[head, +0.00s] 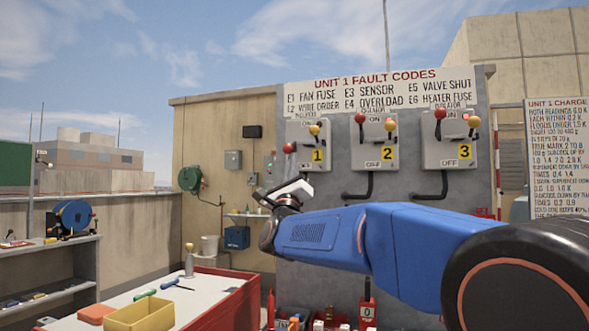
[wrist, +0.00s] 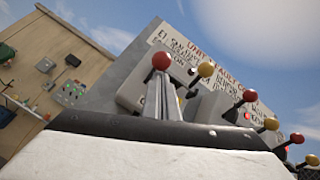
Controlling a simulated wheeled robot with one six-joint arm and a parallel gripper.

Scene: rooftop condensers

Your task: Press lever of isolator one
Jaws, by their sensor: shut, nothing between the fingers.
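Isolator one (head: 318,166) is the leftmost grey box on the panel, with a yellow label 1. Its red-knobbed lever (head: 288,148) sits lower against its box than the red levers of the other two. A smaller yellow knob (head: 314,129) is at its upper right. My gripper (head: 304,180) is just below isolator one. In the wrist view, my shut, empty fingers (wrist: 168,82) point up towards the nearest red knob (wrist: 161,61). The knob overlaps their tips; I cannot tell whether they touch. The lever's shaft is not clearly seen.
Isolator two (head: 376,150) and isolator three (head: 437,152) stand to the right, each with red and yellow knobs.

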